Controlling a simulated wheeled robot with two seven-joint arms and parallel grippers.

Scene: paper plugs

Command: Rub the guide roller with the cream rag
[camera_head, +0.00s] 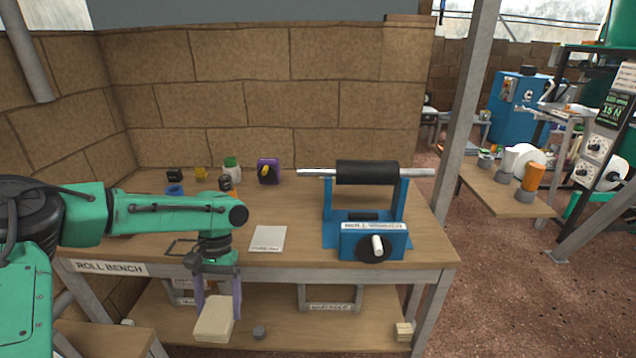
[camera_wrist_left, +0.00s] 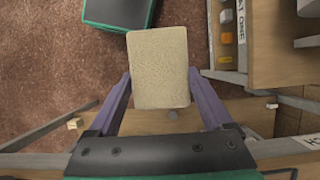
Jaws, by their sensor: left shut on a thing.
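The guide roller (camera_head: 367,172) is a black cylinder on a grey shaft, held level in a blue stand (camera_head: 372,240) at the right part of the bench. The cream rag (camera_head: 215,319) is a folded pad. My left gripper (camera_head: 219,300) is shut on it, in front of the bench's front edge and below the bench top. The rag also shows between the purple fingers in the left wrist view (camera_wrist_left: 159,68). Rag and roller are well apart. My right gripper is not in view.
The roll bench (camera_head: 300,205) has a pale card (camera_head: 268,238) at its middle front. Several small items, including a purple dispenser (camera_head: 268,171) and a green-capped jar (camera_head: 231,168), stand at the back left. A grey post (camera_head: 465,110) rises right of the bench.

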